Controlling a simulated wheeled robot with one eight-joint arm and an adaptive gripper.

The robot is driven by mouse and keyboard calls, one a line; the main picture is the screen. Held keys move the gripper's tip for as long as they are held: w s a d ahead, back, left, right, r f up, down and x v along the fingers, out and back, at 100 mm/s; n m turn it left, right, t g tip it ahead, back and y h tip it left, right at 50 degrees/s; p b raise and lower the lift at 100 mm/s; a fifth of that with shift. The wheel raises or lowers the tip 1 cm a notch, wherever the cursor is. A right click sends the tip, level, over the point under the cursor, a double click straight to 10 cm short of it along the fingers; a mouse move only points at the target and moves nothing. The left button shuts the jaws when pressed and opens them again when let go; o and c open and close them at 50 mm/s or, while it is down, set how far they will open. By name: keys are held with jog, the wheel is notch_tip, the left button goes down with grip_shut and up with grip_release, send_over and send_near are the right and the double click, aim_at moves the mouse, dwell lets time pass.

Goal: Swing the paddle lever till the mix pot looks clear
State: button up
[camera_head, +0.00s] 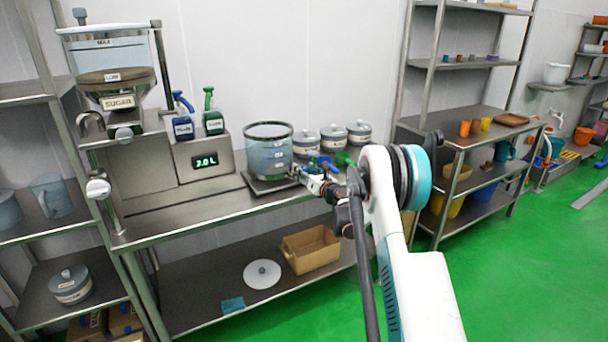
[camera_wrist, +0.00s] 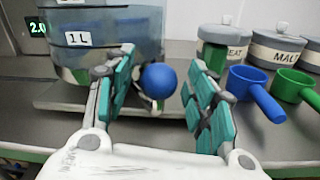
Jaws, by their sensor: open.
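The mix pot (camera_head: 269,155) is a clear, dark-rimmed vessel on a dark base plate on the steel bench. Its contents look blue-grey with uneven darker patches. In the wrist view the pot (camera_wrist: 105,45) fills the upper left, with a "1 L" label. The paddle lever's blue ball knob (camera_wrist: 158,80) shows in front of the pot's lower right side. My gripper (camera_head: 312,180) is at the pot's right side. In the wrist view my gripper (camera_wrist: 160,95) is open, with the knob between its teal-padded fingers in the picture. I cannot tell whether they touch it.
Lidded grey canisters (camera_head: 333,137) and blue and green scoops (camera_wrist: 255,95) stand right of the pot. A display box reading 2.0 L (camera_head: 205,161) and two spray bottles stand left. A sugar hopper (camera_head: 118,80) is further left. The bench's front left is clear.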

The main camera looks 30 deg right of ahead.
jog(key=shift+w, duration=0.25)
grip_shut()
jog(key=shift+a, duration=0.1)
